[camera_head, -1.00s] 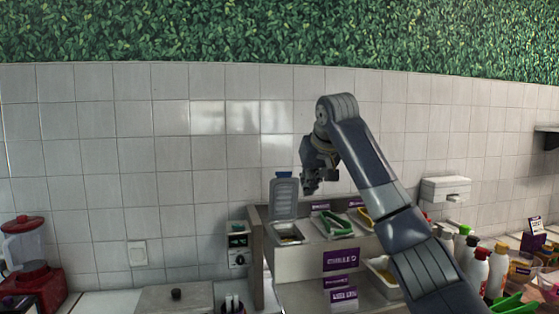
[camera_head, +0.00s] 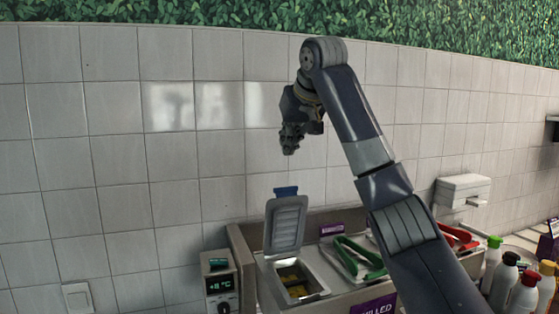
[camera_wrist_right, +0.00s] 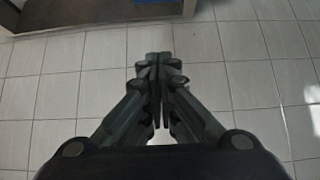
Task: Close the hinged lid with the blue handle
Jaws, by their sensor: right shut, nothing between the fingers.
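The hinged lid (camera_head: 286,224) is grey and stands open, nearly upright, at the back of a steel container (camera_head: 303,292) in the head view. Its blue handle (camera_head: 286,191) is at the top edge. Yellow contents show inside the container. My right gripper (camera_head: 289,150) is shut and empty, pointing down in the air above the handle, apart from it. In the right wrist view its fingers (camera_wrist_right: 158,65) meet. A blue edge (camera_wrist_right: 162,2) shows at the top of that view; I cannot tell whether it is the handle. My left gripper is not in view.
Green tongs (camera_head: 352,258) lie in the container to the right, and red tongs (camera_head: 457,236) lie farther right. A temperature controller (camera_head: 220,283) is left of the counter. Several bottles (camera_head: 522,292) stand at right. The tiled wall is behind.

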